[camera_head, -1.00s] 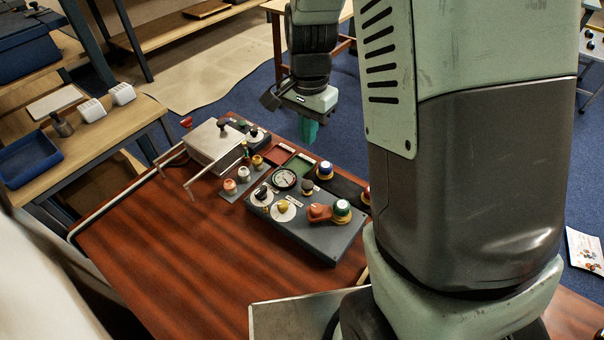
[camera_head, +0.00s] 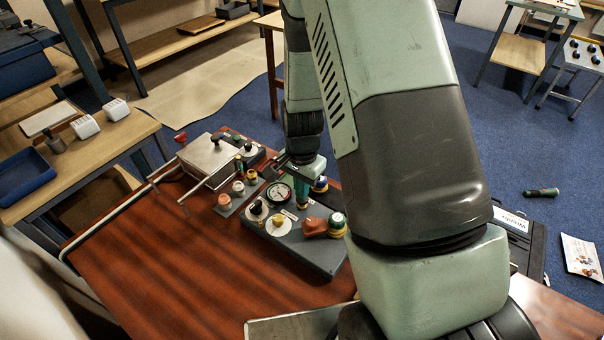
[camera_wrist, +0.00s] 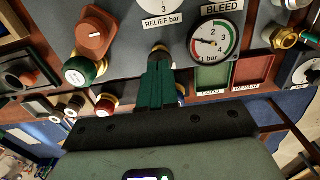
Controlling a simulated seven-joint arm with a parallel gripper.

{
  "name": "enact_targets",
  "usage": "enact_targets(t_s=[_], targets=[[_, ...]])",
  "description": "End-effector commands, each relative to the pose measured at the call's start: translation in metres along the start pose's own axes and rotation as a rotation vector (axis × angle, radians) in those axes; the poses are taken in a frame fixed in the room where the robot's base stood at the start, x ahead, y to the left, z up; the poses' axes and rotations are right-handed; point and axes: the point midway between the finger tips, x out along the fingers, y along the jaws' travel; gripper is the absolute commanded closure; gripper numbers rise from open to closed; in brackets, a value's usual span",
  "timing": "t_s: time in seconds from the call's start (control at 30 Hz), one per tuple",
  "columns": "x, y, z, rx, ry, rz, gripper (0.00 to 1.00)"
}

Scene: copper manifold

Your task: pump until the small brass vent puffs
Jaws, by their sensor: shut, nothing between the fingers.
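My gripper (camera_head: 302,202) is shut and empty, pointing down over the grey control panel (camera_head: 280,240). In the wrist view its teal fingertips (camera_wrist: 159,64) are at a small dark knob with a brass-coloured part (camera_wrist: 160,48); they largely cover it, and I cannot tell whether they touch or press it. The round gauge (camera_head: 279,193) is beside the fingers, and it also shows in the wrist view (camera_wrist: 215,40) with its needle toward the left. A brass-coloured fitting (camera_wrist: 283,38) sits at the right of the wrist view; I cannot tell whether it is the vent. No puff is visible.
An orange knob (camera_wrist: 96,36) and a green-topped knob (camera_wrist: 80,71) stand left of the fingers in the wrist view. Green (camera_wrist: 212,78) and red (camera_wrist: 254,70) trays lie right. A metal box with rods (camera_head: 210,158) stands behind the panel. The front left tabletop (camera_head: 170,270) is clear.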

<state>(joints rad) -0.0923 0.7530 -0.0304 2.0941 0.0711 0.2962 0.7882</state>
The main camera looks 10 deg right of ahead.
Motion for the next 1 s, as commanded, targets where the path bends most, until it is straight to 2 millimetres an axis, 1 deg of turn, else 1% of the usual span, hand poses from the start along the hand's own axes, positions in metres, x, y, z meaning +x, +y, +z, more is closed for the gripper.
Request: enact_targets(t_s=[0.03, 0.13, 0.47, 0.7, 1.0], targets=[[0.004, 0.000, 0.000, 0.000, -0.001, 0.001, 1.00], [0.007, 0.000, 0.000, 0.000, 0.001, -0.001, 1.00], [0.008, 0.000, 0.000, -0.001, 0.001, -0.001, 1.00], [0.028, 0.000, 0.000, -0.001, 0.000, 0.000, 1.00], [0.029, 0.000, 0.001, -0.001, -0.001, 0.001, 1.00]])
